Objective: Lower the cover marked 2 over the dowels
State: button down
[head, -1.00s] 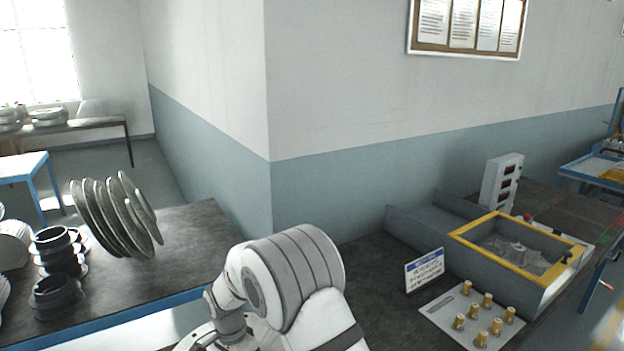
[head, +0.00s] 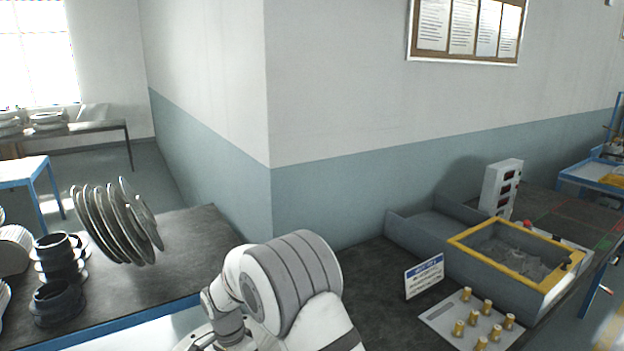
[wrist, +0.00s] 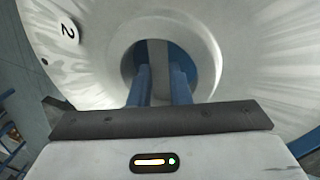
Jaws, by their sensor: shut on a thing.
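In the wrist view a large pale metal cover (wrist: 245,60) fills most of the picture. It carries a round white label with the number 2 (wrist: 64,28) at the upper left. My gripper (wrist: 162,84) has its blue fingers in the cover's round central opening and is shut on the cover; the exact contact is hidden. In the head view my gripper and the cover are out of sight below the picture, with only my arm showing at the bottom. I cannot identify the dowels for this cover in either view.
A bench (head: 190,245) at left holds a rack of upright discs (head: 115,225) and dark flanged parts (head: 58,262). At right are a plate with several brass pegs (head: 458,325), a small sign (head: 424,276), a yellow-rimmed box (head: 512,262) and a grey display unit (head: 500,187).

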jog(key=shift+r+p, duration=0.8)
jog(key=shift+r, duration=0.95)
jog(key=shift+w+a+g+h+p, duration=0.15)
jog(key=shift+g+h+p, duration=0.15)
jog(key=shift+h+p, duration=0.35)
dwell(0.8)
